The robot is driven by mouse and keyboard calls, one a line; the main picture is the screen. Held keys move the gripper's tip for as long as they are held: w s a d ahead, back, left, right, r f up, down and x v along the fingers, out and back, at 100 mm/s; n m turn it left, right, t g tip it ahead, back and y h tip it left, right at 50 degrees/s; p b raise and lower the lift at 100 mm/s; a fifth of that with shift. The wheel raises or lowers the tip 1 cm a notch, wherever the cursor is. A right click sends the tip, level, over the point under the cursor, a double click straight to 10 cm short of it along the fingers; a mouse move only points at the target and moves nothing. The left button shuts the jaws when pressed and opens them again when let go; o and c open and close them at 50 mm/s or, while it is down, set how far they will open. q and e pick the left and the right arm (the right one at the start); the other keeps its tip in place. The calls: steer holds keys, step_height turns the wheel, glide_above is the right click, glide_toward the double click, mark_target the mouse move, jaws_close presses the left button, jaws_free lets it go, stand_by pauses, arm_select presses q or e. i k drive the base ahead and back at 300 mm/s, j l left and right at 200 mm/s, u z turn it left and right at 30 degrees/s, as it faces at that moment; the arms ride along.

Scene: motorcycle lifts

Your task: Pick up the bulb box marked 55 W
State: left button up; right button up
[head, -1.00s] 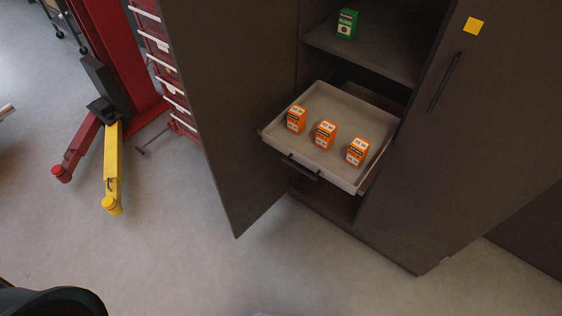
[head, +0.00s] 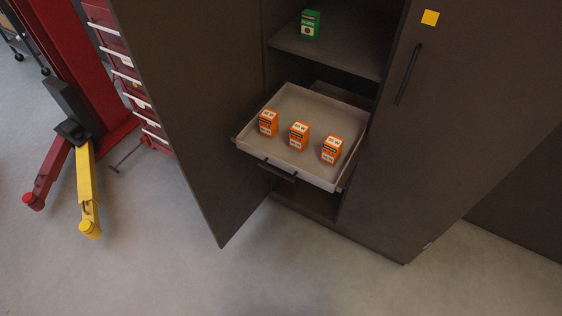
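Three orange bulb boxes with white labels stand in a row in a pulled-out grey drawer (head: 318,102) of a dark cabinet. They are a left box (head: 268,123), a middle box (head: 299,136) and a right box (head: 331,150). The print on them is too small to read, so I cannot tell which is marked 55 W. Neither of my grippers is in view.
A green box (head: 310,25) stands on the shelf above the drawer. The left cabinet door (head: 195,120) is open; the right door (head: 440,130) is closed. A red lift with a yellow arm (head: 86,190) and a red tool chest (head: 128,80) stand at left. Floor in front is clear.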

mark_target(268, 119)
steer(key=i+l+u, duration=0.9)
steer(key=i+l, duration=0.15)
steer(key=l, duration=0.25)
